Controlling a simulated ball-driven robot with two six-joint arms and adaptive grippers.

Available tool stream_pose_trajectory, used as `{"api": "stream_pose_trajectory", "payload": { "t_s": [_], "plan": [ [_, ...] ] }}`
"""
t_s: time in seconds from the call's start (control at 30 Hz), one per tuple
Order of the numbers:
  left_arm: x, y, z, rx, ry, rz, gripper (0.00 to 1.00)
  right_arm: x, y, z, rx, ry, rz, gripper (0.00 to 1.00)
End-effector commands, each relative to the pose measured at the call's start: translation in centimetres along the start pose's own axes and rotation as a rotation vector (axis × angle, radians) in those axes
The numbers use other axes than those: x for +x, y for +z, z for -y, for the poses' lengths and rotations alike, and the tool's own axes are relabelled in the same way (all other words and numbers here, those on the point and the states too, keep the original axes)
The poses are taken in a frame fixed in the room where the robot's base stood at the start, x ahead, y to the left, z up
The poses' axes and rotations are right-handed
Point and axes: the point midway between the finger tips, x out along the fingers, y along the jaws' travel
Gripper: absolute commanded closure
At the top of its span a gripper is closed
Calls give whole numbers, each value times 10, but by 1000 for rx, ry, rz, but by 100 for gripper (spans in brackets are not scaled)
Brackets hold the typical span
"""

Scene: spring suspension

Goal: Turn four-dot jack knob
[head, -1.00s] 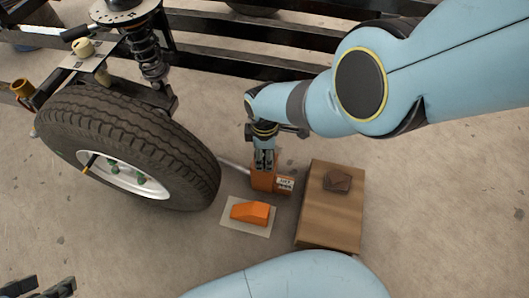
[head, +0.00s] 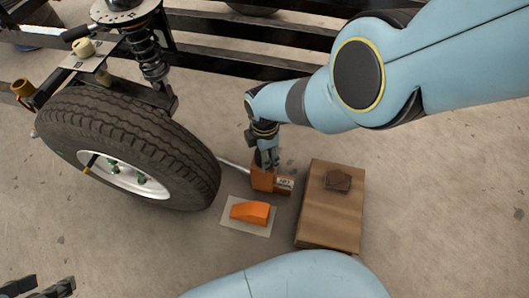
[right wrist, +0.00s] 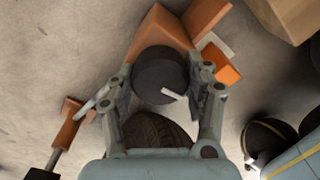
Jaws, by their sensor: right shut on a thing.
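The orange jack box (head: 262,179) stands on the floor right of the tyre, with a white label (head: 285,183) on its side. In the right wrist view the jack body (right wrist: 158,32) carries a dark round knob (right wrist: 158,68) with a white pointer mark. My right gripper (head: 266,163) points down onto the jack; in the wrist view its two fingers (right wrist: 161,86) are shut on opposite sides of the knob. No dots can be made out. My left gripper (head: 40,287) shows at the bottom left corner, fingers apart and empty, far from the jack.
The wheel with its tyre (head: 130,140) and the spring (head: 148,52) stand left of the jack. An orange wedge (head: 250,212) lies on a pale mat (head: 233,225) in front. Bare floor lies further right.

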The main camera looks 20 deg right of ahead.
Motion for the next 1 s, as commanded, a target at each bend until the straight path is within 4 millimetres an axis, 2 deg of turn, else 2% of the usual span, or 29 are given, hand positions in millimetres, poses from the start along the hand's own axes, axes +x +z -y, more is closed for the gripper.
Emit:
{"api": "stream_pose_trajectory", "payload": {
  "t_s": [0.23, 0.27, 0.43, 0.8, 1.0],
  "plan": [
    [0, 0, 0, 0, 0, 0, 60, 1, 1, 1, 1, 0, 1, 81],
    [0, 0, 0, 0, 0, 0, 60, 1, 1, 1, 1, 0, 1, 47],
    [0, 0, 0, 0, 0, 0, 60, 1, 0, 0, 1, 0, 1, 25],
    [0, -2, -1, -4, 1, -4, 60, -1, 0, 0, 1, 0, 0, 24],
    [0, -1, 0, -2, 0, -2, 60, -9, -1, -1, 2, 2, 0, 24]
  ]
}}
